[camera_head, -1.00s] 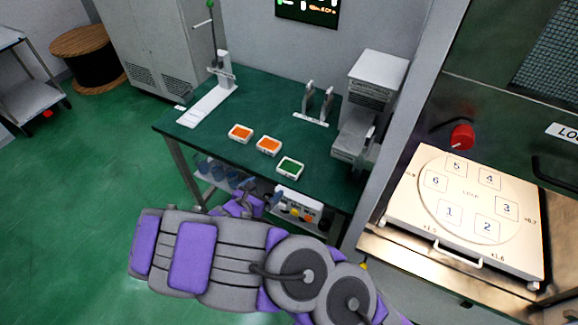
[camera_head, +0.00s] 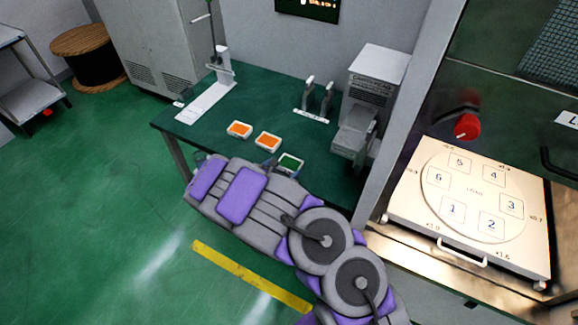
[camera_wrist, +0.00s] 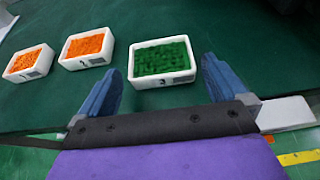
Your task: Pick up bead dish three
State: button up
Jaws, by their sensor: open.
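Three small white dishes stand in a row on the green table: an orange-filled one at left (camera_head: 239,129), an orange-filled one in the middle (camera_head: 267,141), and a green-filled one at right (camera_head: 290,163). The orange dishes (camera_wrist: 86,48) and (camera_wrist: 28,63) are left of the fingers. My gripper is open and empty.
The green table (camera_head: 210,140) also carries a white stand (camera_head: 212,95) at left, a small rack (camera_head: 315,100) and a grey machine (camera_head: 365,100) at right. A cream numbered plate (camera_head: 475,205) sits farther right.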

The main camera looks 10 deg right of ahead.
aim_at(287, 166)
jog(key=x, duration=0.4)
jog(key=shift+s+a+f+b, duration=0.1)
jog(key=shift+f+b, duration=0.15)
jog(key=shift+b, duration=0.15)
jog(key=shift+w, duration=0.25)
jog(key=c, duration=0.7)
jog(key=shift+r, duration=0.1)
